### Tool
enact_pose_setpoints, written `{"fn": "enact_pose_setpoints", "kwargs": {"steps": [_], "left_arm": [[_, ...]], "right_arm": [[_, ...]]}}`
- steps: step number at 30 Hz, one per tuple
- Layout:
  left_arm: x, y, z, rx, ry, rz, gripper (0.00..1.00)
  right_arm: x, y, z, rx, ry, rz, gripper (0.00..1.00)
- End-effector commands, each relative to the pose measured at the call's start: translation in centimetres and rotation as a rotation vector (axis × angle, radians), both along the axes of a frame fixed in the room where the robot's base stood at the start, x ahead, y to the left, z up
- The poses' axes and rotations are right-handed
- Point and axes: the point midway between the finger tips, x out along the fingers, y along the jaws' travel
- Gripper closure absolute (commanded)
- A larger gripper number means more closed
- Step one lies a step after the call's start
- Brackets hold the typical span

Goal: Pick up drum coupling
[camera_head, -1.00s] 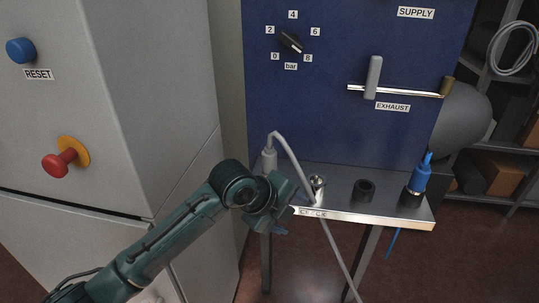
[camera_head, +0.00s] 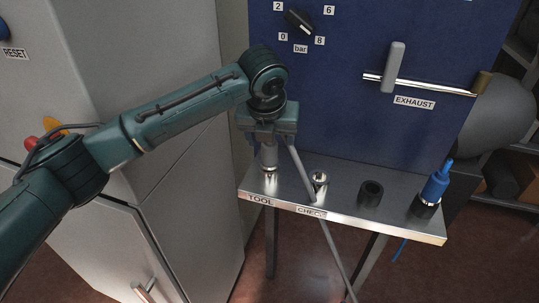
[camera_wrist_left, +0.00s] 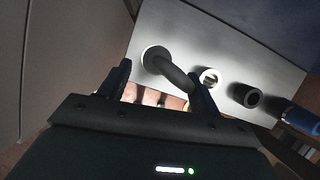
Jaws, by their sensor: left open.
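A grey coupling (camera_head: 268,157) with a grey hose stands upright at the TOOL end of the metal shelf. A blue coupling (camera_head: 434,187) with a blue hose stands at the right end; no label shows which is the drum coupling. My left gripper (camera_head: 268,136) is over the grey coupling and hides its top. In the left wrist view the open fingers (camera_wrist_left: 160,90) point toward the grey coupling (camera_wrist_left: 154,57), with its hose curving between them and past the right finger. I cannot tell whether they touch. My right gripper is out of view.
The metal shelf (camera_head: 335,208) also carries a small metal fitting (camera_head: 319,180) and a black socket (camera_head: 371,193). Behind is a blue panel (camera_head: 345,120) with a dial (camera_head: 300,22) and an exhaust lever (camera_head: 392,66). A grey cabinet (camera_head: 150,60) stands close on the left.

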Motion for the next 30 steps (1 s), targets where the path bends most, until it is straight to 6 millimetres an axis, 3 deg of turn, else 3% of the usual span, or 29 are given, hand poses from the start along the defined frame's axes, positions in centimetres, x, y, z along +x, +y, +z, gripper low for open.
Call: {"fn": "enact_pose_setpoints", "kwargs": {"steps": [8, 18, 26, 30], "left_arm": [[0.9, -0.1, -2.1, -0.001, 0.0, 0.001, 0.37], [2.8, 0.2, -6.2, -0.001, 0.0, 0.0, 0.37], [2.9, 0.1, -6.5, -0.001, -0.002, -0.001, 0.37], [2.9, 0.1, -6.4, -0.001, -0.002, 0.0, 0.47]], "right_arm": [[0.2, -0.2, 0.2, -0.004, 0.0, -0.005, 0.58], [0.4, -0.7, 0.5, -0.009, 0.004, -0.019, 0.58], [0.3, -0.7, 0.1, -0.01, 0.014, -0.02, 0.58], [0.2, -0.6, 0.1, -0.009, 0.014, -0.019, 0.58]]}}
